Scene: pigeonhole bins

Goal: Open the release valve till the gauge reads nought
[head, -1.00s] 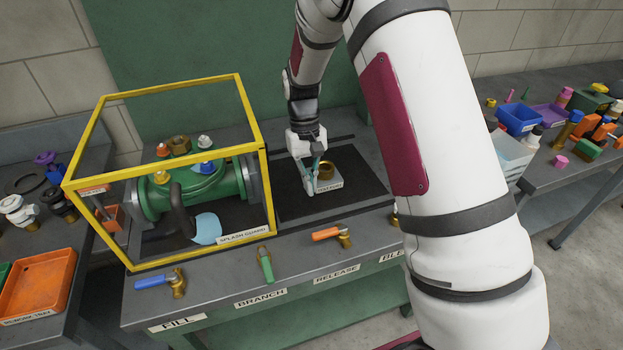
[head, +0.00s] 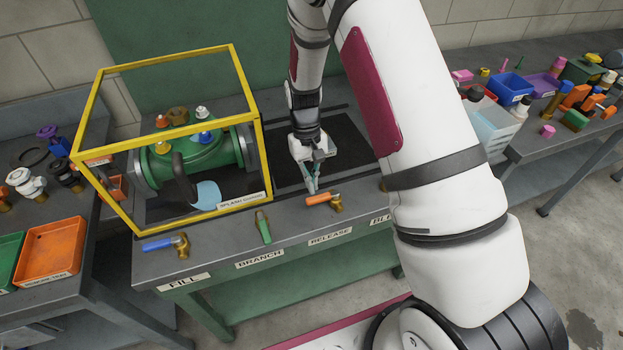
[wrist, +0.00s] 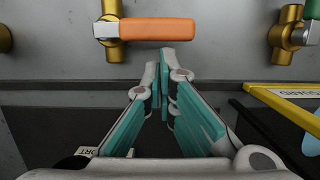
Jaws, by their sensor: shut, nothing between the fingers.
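The release valve is a brass valve with an orange lever (head: 319,199) at the bench front, above the RELEASE label (head: 330,238). Its lever lies roughly along the bench edge, pointing left in the head view. In the wrist view the orange lever (wrist: 157,29) crosses the top, its brass body (wrist: 110,30) at the left end. My gripper (head: 313,191) is just behind the lever. Its fingertips (wrist: 164,62) are together and empty, close to the lever; I cannot tell whether they touch it. No readable gauge dial is in view.
A yellow-framed splash guard (head: 258,160) encloses a green pipe body (head: 190,160) at left. The green-handled branch valve (head: 263,227) and blue-handled fill valve (head: 165,243) stand along the front edge. Side benches hold trays and loose parts.

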